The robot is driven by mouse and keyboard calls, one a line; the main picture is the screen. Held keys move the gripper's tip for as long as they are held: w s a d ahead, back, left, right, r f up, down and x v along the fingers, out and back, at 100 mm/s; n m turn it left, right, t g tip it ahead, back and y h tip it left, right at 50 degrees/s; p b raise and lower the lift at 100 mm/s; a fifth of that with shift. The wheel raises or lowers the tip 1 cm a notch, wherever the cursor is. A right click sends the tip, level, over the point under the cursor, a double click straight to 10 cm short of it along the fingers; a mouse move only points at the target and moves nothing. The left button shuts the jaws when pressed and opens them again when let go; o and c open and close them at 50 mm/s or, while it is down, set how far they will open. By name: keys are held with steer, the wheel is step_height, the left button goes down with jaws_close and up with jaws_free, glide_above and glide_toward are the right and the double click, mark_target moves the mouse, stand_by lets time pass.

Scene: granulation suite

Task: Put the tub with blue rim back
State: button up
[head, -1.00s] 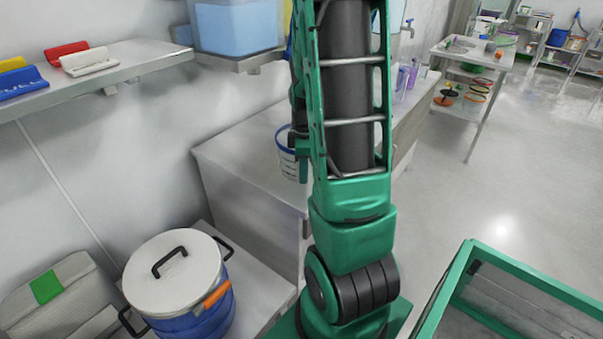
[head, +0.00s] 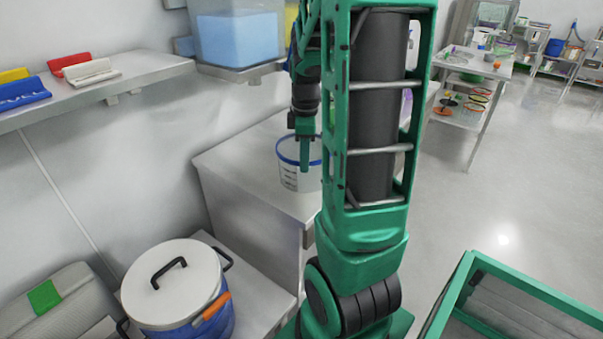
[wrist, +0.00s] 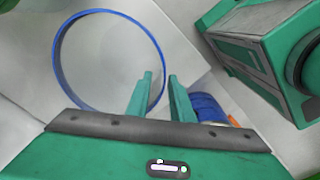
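The tub with blue rim (head: 290,172) is white with dark markings. It stands upright on the grey counter (head: 236,160), partly hidden by my arm. In the wrist view its round blue rim (wrist: 57,62) lies at the left, seen from above. My gripper (head: 305,165) points down at the tub. In the wrist view my gripper (wrist: 160,78) has its two green fingers apart, one inside the rim circle and one outside. The right side of the rim runs between the fingertips. I cannot tell whether they touch the wall.
A white-lidded blue drum (head: 180,285) stands on a lower surface at the front left. A wall shelf (head: 120,78) holds coloured scoop-like pieces. A tank of blue liquid (head: 238,35) sits above the counter. A green-framed cart (head: 470,262) is at the right. Open floor lies beyond.

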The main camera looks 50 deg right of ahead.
steer(key=s+a+r+m, duration=0.4)
steer(key=s+a+m, duration=1)
steer(key=s, duration=0.1)
steer(key=shift+s+a+y, duration=0.2)
steer(key=shift+s+y, duration=0.1)
stand_by(0.9)
